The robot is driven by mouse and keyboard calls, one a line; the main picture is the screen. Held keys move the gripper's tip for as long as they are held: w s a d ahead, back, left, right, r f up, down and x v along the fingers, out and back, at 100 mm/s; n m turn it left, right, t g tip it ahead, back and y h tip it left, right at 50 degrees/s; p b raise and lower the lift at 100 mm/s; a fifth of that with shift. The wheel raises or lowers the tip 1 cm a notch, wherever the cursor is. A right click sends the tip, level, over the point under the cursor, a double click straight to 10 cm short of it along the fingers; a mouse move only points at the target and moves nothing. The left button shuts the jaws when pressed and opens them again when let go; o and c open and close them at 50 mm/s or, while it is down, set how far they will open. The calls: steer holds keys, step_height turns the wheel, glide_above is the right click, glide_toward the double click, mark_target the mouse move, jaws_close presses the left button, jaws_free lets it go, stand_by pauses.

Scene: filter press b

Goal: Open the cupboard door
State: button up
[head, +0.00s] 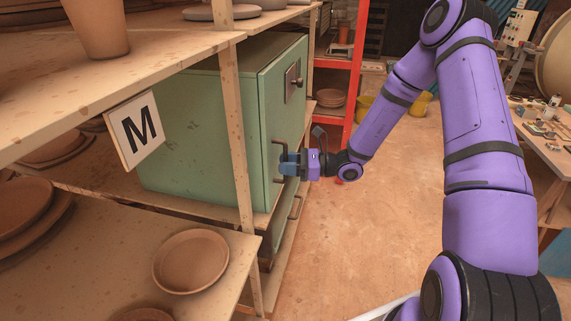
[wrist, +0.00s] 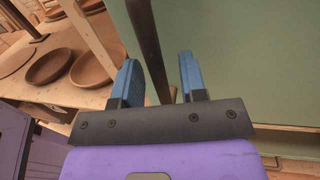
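The green cupboard (head: 190,125) stands on a wooden shelf, and its door (head: 277,105) looks shut. My gripper (head: 287,162) is at the handle. In the wrist view the two blue fingers of my gripper (wrist: 158,59) are apart, with the handle (wrist: 149,40) between them and gaps on both sides. The door's green face (wrist: 250,60) fills the right of that view. In the head view the fingers partly hide the handle's middle.
A wooden post (head: 237,150) stands by the cupboard's front. Shelves hold clay dishes, including one bowl (head: 190,262) near the front. A sign marked M (head: 137,130) hangs at the left. A red rack (head: 345,85) stands behind.

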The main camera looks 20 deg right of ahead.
steer(key=shift+a, duration=0.2)
jaws_close()
steer(key=shift+d, duration=0.1)
